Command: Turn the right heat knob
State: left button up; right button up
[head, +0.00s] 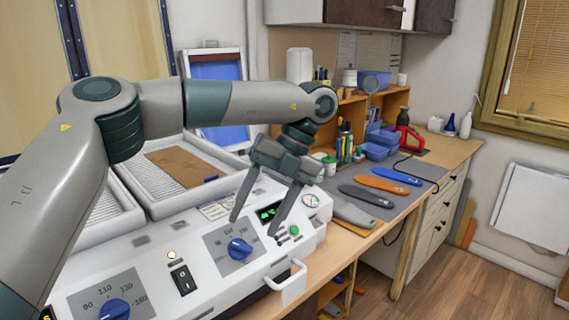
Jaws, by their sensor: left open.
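The right heat knob (239,249) is a blue knob on a grey dial plate on the front panel of the white forming machine (215,280). My left gripper (253,227) points down over the panel, open and empty. Its fingers appear just above and to the right of the right knob, apart from it as far as I can tell. One finger overlaps the small green-lit display (268,213). The left heat knob (115,309), also blue, sits at the lower left. My right gripper is not in view.
A black rocker switch (182,279) lies between the knobs. A white handle (288,285) sticks out at the machine's front right. A brown sheet (182,166) lies in the tray behind. Blue (397,176), orange (381,184) and dark (366,195) insoles lie on the bench.

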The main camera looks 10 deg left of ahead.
pick_arm(q)
jog(key=p+v, duration=0.1)
jog(key=v, duration=1.1)
jog(key=shift+r+p, duration=0.3)
jog(key=shift+p, duration=0.05)
jog(key=shift+f, duration=0.1)
